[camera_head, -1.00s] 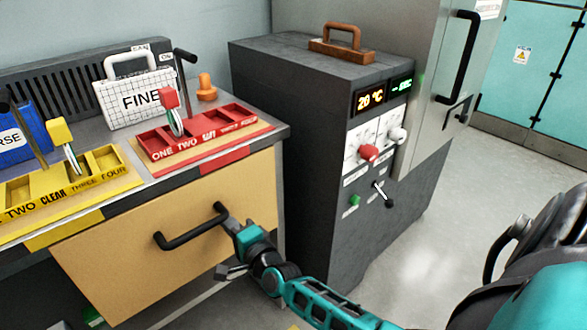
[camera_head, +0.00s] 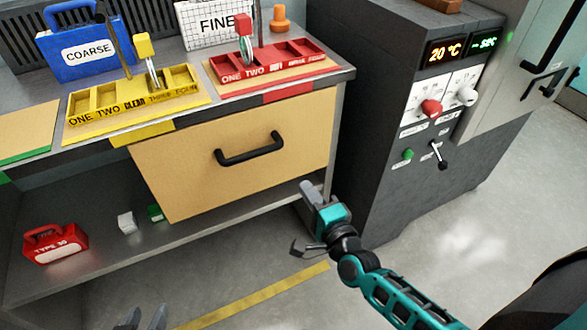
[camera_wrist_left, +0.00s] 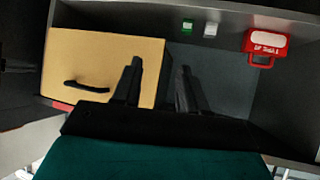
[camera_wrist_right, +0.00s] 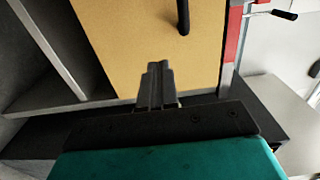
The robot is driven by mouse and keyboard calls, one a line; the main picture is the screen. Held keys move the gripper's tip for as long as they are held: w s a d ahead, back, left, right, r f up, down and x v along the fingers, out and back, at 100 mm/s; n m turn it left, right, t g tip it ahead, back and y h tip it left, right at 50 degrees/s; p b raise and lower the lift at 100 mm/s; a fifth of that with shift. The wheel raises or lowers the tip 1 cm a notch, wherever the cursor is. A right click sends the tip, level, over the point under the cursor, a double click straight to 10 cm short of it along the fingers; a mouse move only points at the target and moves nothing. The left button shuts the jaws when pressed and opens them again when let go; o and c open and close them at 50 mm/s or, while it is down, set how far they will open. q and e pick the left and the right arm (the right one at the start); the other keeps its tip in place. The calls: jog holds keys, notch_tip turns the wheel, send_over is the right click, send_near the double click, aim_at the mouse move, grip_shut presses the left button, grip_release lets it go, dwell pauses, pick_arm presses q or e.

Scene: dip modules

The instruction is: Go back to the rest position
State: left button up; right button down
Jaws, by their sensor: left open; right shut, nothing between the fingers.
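My right gripper (camera_head: 309,190) is at the lower right of the tan drawer front (camera_head: 190,165), apart from its black handle (camera_head: 250,150). In the right wrist view its fingers (camera_wrist_right: 156,72) are together, with nothing between them. The handle's end shows above them (camera_wrist_right: 183,18). My left gripper (camera_head: 144,317) just enters at the bottom left of the head view, low in front of the bench. In the left wrist view its fingers (camera_wrist_left: 160,72) are apart and empty, facing the drawer and open shelf. The drawer front looks flush under the bench top.
A yellow tray (camera_head: 135,105) and a red tray (camera_head: 270,72) with levers sit on the bench. A red TYPE case (camera_head: 55,243) and small white (camera_head: 126,222) and green blocks (camera_head: 155,212) lie on the lower shelf. The dark cabinet (camera_head: 380,100) stands close to my right arm.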

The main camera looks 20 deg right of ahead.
pick_arm(q)
notch_tip(320, 180, up, 6)
jog(key=s+a+y+p, duration=0.1)
jog(key=a+p, duration=0.1)
jog(key=p, duration=0.8)
jog(key=shift+s+a+p, duration=0.3)
jog(key=shift+s+a, duration=0.1)
pick_arm(e)
jog(key=s+a+r+n+g, duration=0.1)
jog(key=s+a+n+g, duration=0.1)
jog(key=s+n, duration=0.4)
jog(key=s+a+r+n+g+y, duration=0.1)
jog(key=s+n+g, duration=0.4)
jog(key=n, duration=0.9)
jog(key=shift+s+a+r, duration=0.55)
jog(key=shift+s+r, duration=0.25)
jog(key=shift+s, duration=0.45)
